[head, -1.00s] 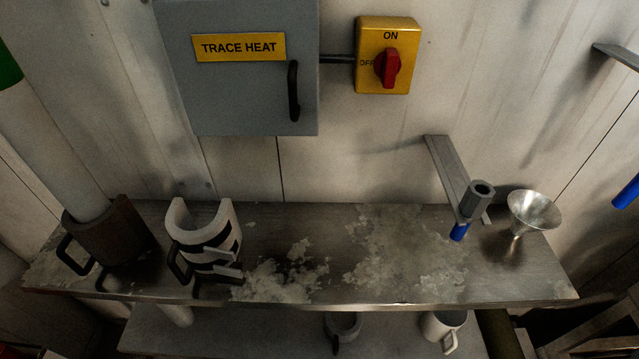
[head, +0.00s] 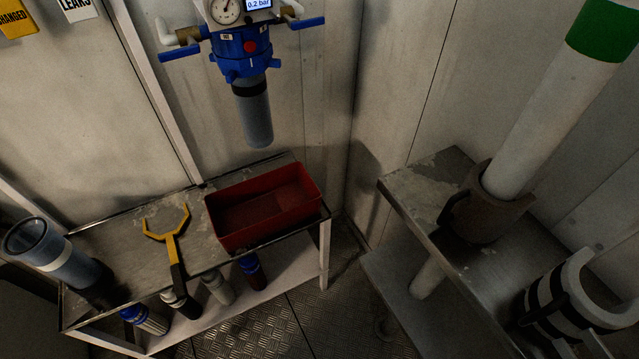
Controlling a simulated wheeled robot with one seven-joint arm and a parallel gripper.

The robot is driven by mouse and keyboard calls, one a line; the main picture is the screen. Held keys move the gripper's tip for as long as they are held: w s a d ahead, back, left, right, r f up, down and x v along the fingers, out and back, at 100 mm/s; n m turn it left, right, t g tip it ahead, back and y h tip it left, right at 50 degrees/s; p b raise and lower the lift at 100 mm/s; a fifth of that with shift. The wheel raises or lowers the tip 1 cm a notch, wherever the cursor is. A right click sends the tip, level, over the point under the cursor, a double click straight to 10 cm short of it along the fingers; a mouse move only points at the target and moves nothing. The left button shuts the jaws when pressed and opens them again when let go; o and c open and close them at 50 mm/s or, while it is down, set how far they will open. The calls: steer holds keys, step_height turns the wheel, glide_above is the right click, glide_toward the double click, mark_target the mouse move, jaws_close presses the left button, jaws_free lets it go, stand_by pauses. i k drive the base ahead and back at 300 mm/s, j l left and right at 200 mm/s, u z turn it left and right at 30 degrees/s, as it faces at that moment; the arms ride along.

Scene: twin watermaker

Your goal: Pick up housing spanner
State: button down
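The housing spanner (head: 171,238) lies on the left metal bench in the head view. It has a yellow open-jawed head towards the wall and a yellow shank. Its dark handle points to the front edge and seems to reach past it. The spanner lies between a clear-walled cylinder on the left and a red tray on the right. My gripper is not in view.
The red tray (head: 228,243) fills the bench's right end. The clear cylinder (head: 50,252) stands at its left end. Several bottles stand on the lower shelf. A blue filter unit (head: 240,52) hangs above. Another bench (head: 410,187) is at right, with bare floor (head: 305,300) between.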

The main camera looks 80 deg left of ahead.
mark_target(178, 281)
steer(key=u, duration=3.5)
steer(key=l+u, duration=0.1)
steer(key=u, duration=0.2)
steer(key=l+u, duration=0.1)
steer(key=u, duration=0.25)
